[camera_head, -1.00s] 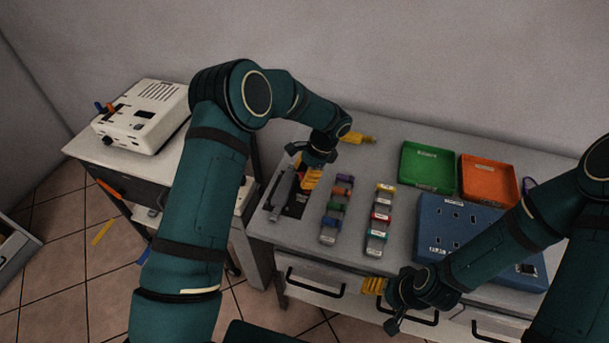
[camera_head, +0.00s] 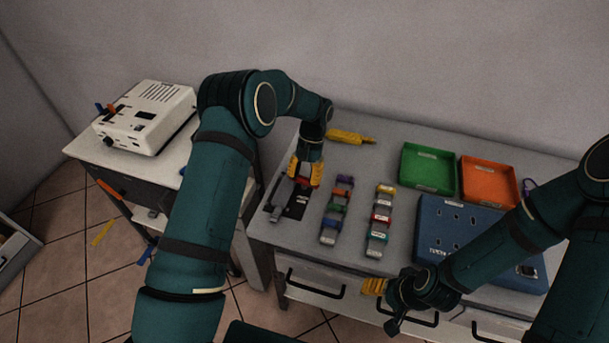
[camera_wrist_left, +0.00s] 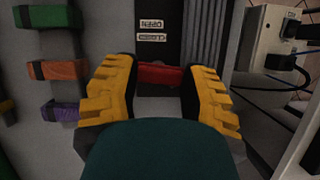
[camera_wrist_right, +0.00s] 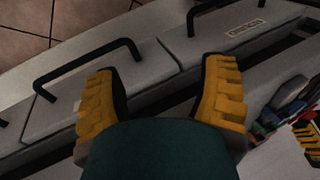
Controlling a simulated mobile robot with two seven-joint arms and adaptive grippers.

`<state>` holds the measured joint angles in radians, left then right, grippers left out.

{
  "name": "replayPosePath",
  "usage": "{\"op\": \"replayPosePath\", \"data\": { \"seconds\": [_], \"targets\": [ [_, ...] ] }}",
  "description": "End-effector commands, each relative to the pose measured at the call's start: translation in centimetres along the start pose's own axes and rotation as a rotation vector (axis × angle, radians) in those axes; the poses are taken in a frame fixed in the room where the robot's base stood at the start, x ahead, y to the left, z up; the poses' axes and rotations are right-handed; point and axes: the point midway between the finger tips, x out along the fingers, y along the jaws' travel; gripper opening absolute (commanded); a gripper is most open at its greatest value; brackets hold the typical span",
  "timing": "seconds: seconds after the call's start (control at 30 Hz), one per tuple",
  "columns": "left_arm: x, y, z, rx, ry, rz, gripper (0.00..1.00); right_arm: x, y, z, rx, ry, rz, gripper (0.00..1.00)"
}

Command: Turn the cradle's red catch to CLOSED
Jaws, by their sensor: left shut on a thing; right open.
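The cradle is a dark plate (camera_head: 296,207) with a grey bar (camera_head: 277,207), at the table's left end. In the left wrist view its plate (camera_wrist_left: 172,15) carries two small white labels (camera_wrist_left: 152,30), upside down and hard to read. The red catch (camera_wrist_left: 160,76) lies crosswise below them, between the yellow fingers. My left gripper (camera_head: 303,178) points down at the cradle and is shut on the catch; it also shows in the left wrist view (camera_wrist_left: 162,72). In the head view the gripper hides the catch. My right gripper (camera_head: 373,286) is open and empty by the table's front edge.
Two rows of coloured clips (camera_head: 337,209) (camera_head: 380,222) lie right of the cradle. A yellow tool (camera_head: 350,137) lies behind. Green (camera_head: 428,185) and orange (camera_head: 487,180) trays and a blue box (camera_head: 445,225) stand further right. Drawer handles (camera_wrist_right: 85,68) jut below my right gripper.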

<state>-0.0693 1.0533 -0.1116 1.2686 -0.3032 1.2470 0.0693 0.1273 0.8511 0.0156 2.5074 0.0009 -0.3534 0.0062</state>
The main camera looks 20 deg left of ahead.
Motion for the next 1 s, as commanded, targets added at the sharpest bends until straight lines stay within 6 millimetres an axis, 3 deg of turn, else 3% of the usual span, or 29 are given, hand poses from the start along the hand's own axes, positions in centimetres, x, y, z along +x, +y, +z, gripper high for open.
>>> {"op": "replayPosePath", "data": {
  "seconds": [0.3, 0.83, 0.87, 0.9, 0.93, 1.0],
  "targets": [
    [0.31, 0.01, 0.07, -0.106, -0.006, 0.045, 0.09, -0.05, -0.01, -0.05, 0.0, 0.001, 0.0, 0.71],
    [0.33, 0.02, 0.09, -0.125, -0.007, 0.053, 0.1, -0.06, -0.02, -0.05, 0.0, 0.001, 0.0, 0.71],
    [0.33, 0.02, 0.09, -0.125, -0.007, 0.053, 0.55, -0.06, -0.02, -0.05, 0.0, 0.001, 0.0, 0.71],
    [0.32, 0.02, 0.09, -0.125, -0.006, 0.053, 0.69, -0.06, -0.02, -0.05, 0.0, 0.001, 0.0, 0.71],
    [0.3, 0.01, 0.08, -0.125, -0.006, 0.053, 0.78, -0.06, -0.02, -0.05, 0.0, 0.001, 0.0, 0.71],
    [0.24, 0.0, 0.06, -0.125, -0.005, 0.052, 0.78, -0.06, -0.02, -0.05, 0.0, 0.001, 0.0, 0.71]
  ]
}}
